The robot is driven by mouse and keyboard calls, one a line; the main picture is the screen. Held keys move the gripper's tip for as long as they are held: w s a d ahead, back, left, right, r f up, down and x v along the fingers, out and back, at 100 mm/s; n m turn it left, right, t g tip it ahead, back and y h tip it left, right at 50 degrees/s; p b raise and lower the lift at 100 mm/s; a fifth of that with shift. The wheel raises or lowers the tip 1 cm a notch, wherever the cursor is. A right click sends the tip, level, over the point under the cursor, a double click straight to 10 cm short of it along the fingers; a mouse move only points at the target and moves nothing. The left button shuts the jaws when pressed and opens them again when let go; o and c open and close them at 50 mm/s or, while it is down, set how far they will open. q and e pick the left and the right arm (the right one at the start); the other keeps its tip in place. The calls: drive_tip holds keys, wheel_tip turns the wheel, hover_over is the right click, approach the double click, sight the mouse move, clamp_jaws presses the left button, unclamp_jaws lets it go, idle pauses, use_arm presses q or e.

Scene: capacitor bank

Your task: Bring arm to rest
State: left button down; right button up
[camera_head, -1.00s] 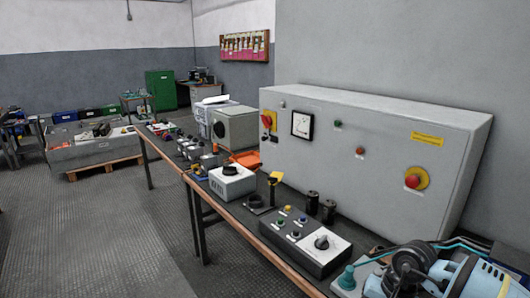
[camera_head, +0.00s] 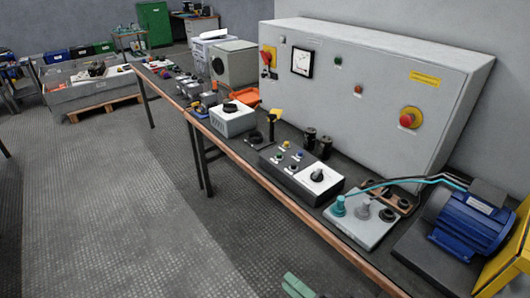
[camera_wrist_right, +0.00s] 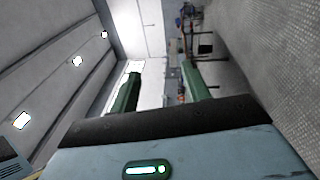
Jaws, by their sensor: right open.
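My right gripper (camera_head: 297,285) shows only as green finger parts at the bottom edge of the head view. It is in front of the workbench (camera_head: 262,172), over the floor side, and apart from the bench edge. In the right wrist view its two green fingers (camera_wrist_right: 162,80) are spread with nothing between them, so it is open and empty. Most of the right arm is out of the head view. My left gripper is not in view.
On the bench are a grey cabinet (camera_head: 365,85) with a red stop button, a black control box (camera_head: 300,175), a plate with teal and grey knobs (camera_head: 360,225) and a blue motor (camera_head: 472,222). The floor (camera_head: 110,200) left of the bench is clear.

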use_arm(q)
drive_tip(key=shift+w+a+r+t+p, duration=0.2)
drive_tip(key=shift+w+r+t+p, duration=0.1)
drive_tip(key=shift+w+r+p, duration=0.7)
use_arm(e)
drive_tip(key=s+d+f+m+g+h, duration=0.2)
drive_tip(key=s+d+f+m+h, duration=0.4)
drive_tip(key=s+m, duration=0.4)
drive_tip(key=s+d+f+m+g+h, duration=0.2)
drive_tip(key=s+d+f+m+h, duration=0.4)
drive_tip(key=m, duration=1)
drive_tip(key=s+d+f, duration=0.2)
drive_tip(key=s+f, duration=0.2)
drive_tip(key=s, duration=0.1)
drive_tip(key=shift+s+f+m, duration=0.2)
drive_tip(key=shift+m, duration=0.2)
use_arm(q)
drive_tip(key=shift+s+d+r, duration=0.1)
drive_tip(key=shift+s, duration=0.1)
use_arm(e)
drive_tip(key=shift+w+a, duration=0.1)
drive_tip(key=shift+w, duration=0.05)
